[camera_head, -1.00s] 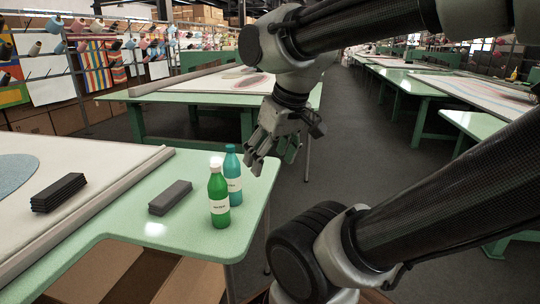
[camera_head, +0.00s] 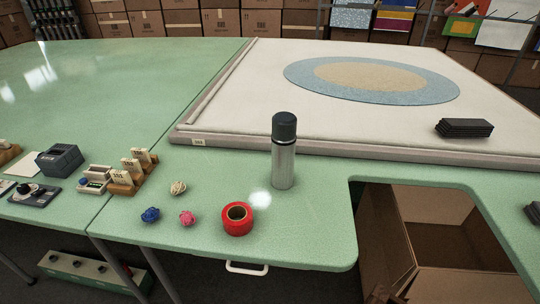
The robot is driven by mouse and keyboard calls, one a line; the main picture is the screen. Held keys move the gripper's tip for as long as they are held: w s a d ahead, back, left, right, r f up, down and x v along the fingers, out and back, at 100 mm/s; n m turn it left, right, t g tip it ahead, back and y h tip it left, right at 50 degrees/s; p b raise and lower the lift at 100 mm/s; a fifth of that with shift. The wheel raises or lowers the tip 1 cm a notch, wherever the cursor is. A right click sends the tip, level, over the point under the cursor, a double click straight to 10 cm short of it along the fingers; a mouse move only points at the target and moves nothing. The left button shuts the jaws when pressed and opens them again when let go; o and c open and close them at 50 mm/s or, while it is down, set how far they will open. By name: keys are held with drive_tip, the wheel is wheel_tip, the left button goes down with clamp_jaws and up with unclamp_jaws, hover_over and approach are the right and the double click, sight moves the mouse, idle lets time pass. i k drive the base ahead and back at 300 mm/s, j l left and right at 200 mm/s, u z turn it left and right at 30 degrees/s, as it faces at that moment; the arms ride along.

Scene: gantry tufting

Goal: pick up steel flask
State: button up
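The steel flask (camera_head: 283,164) stands upright on the green table (camera_head: 320,215), near the edge of the framed rug. It has a brushed silver body and a dark cap. Nothing covers it in the head view. My gripper and arm are not in this view now, so I cannot see whether the gripper is open or shut.
A red tape roll (camera_head: 238,219) lies just left of and nearer than the flask. Small yarn balls (camera_head: 186,218) lie further left. The rug frame (camera_head: 365,158) runs behind the flask. An open cardboard box (camera_head: 440,240) is below the table's cut-out at right.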

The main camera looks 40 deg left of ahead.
sight(284, 136)
drive_tip(key=u, duration=1.5)
drive_tip(key=i+l, duration=0.35)
